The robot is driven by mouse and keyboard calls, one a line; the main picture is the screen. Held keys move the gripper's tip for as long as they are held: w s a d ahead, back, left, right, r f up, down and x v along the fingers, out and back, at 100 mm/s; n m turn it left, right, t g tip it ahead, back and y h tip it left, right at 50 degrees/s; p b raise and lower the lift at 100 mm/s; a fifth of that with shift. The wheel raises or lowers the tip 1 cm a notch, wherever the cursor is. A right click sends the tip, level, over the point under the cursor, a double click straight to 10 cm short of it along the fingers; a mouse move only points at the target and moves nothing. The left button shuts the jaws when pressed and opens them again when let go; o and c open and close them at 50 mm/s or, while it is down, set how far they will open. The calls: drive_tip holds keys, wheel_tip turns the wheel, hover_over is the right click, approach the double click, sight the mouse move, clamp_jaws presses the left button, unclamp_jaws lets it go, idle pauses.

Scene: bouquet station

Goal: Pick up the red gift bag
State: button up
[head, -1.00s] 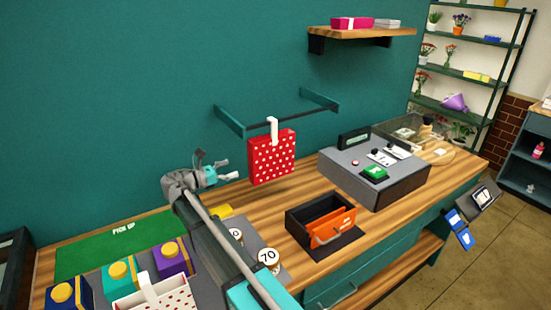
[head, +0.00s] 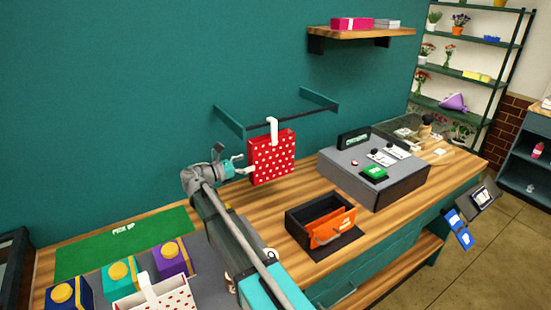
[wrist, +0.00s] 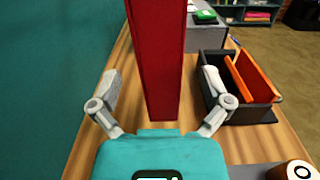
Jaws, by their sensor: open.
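The red gift bag (head: 271,160) with white polka dots and a white handle hangs from a dark rail on the teal wall, above the wooden counter. In the wrist view its plain dark red narrow side (wrist: 156,55) stands upright in the middle, just beyond and between the fingers. My gripper (head: 243,165) is at the bag's left edge in the head view. It is open, with a finger on either side of the bag's line in the wrist view (wrist: 158,95). I cannot tell whether a finger touches the bag.
A black box with an orange panel (head: 334,228) stands on the counter (head: 290,200) right of the bag, close to my right finger in the wrist view. A grey register (head: 385,180) is farther right. Gift boxes and a white dotted bag (head: 160,295) stand front left.

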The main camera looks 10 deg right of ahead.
sight(250, 150)
drive_tip(key=shift+x, duration=2.3)
drive_tip(key=shift+w+a+r, duration=0.1)
drive_tip(key=shift+r, duration=0.1)
drive_tip(key=c, duration=1.3)
drive_tip(key=shift+r, duration=0.15)
wheel_tip(250, 150, up, 3)
drive_tip(key=p, duration=0.3)
drive_tip(key=shift+p, duration=0.3)
drive_tip(key=shift+r+p, duration=0.35)
drive_tip(key=shift+r, duration=0.05)
drive_tip(key=s+d, duration=0.2)
drive_tip(key=s, duration=0.6)
drive_tip(key=s+d, duration=0.3)
drive_tip(key=s, duration=0.6)
drive_tip(key=shift+d+f+b, duration=0.3)
